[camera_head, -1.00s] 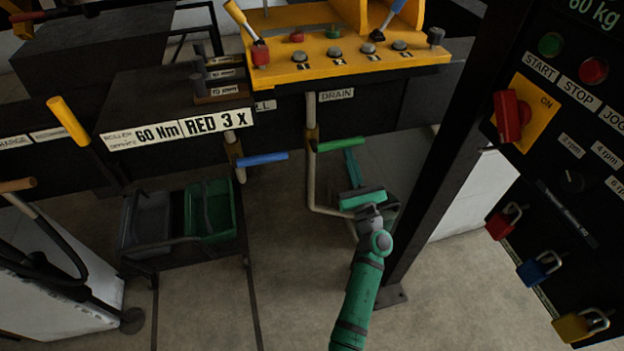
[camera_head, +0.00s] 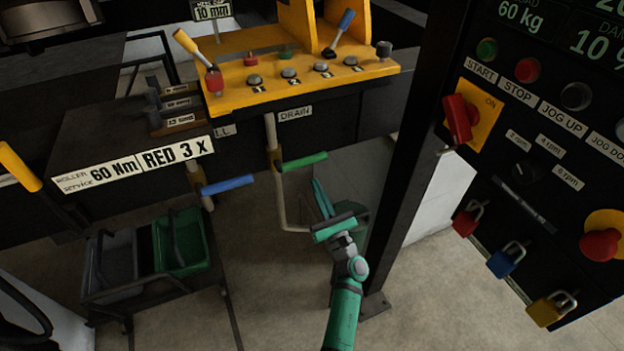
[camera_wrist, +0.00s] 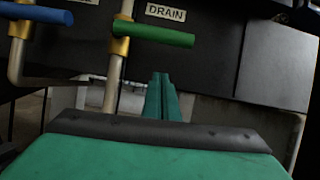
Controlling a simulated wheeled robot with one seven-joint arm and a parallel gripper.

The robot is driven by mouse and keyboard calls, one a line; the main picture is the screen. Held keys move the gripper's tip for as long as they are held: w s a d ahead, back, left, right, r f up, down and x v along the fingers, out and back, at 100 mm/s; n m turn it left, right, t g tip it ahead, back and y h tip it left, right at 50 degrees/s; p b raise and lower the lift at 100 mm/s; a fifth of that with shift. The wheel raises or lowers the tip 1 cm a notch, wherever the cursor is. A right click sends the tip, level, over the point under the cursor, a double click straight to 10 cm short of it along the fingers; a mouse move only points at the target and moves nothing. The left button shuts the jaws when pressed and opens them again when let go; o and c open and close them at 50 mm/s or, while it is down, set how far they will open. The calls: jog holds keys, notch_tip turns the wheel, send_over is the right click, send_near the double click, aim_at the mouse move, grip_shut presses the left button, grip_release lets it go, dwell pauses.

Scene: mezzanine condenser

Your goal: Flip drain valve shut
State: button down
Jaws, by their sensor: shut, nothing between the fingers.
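The drain valve has a green lever (camera_head: 304,161) on a brass body (camera_head: 275,160), set on a pale vertical pipe under the DRAIN label (camera_head: 295,113). The lever sticks out to the right, roughly crosswise to the pipe. In the wrist view the green lever (camera_wrist: 154,34) is above and ahead of my fingers.
A blue lever (camera_head: 227,185) on a similar pipe is to the left; it also shows in the wrist view (camera_wrist: 36,13). A dark post (camera_head: 408,170) stands close right of my arm. A cart with a green bin (camera_head: 180,243) is lower left. A control panel (camera_head: 540,130) is at right.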

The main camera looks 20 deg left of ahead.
jog(key=v, duration=0.7)
jog(key=shift+s, duration=0.2)
jog(key=shift+s+f, duration=0.1)
jog(key=shift+f, duration=0.1)
jog(key=s+d+f+m+t+h, duration=0.3)
jog(key=s+d+m+h, duration=0.3)
jog(key=s+m, duration=0.6)
jog(key=s+d+f+m+t+h, duration=0.2)
jog(key=s+d+m+h, duration=0.4)
jog(key=s+m, duration=0.5)
jog(key=s+d+r+m+g+h, duration=0.2)
jog(key=s+d+m, duration=0.2)
jog(key=s+m, duration=0.5)
jog(key=s+d+r+m+g+h, duration=0.2)
jog(key=s+d+m+h, duration=0.1)
jog(key=s+m, duration=0.7)
jog(key=m, duration=0.4)
jog(key=shift+d+g, duration=0.3)
jog(key=shift+d, duration=0.1)
jog(key=shift+a, duration=0.15)
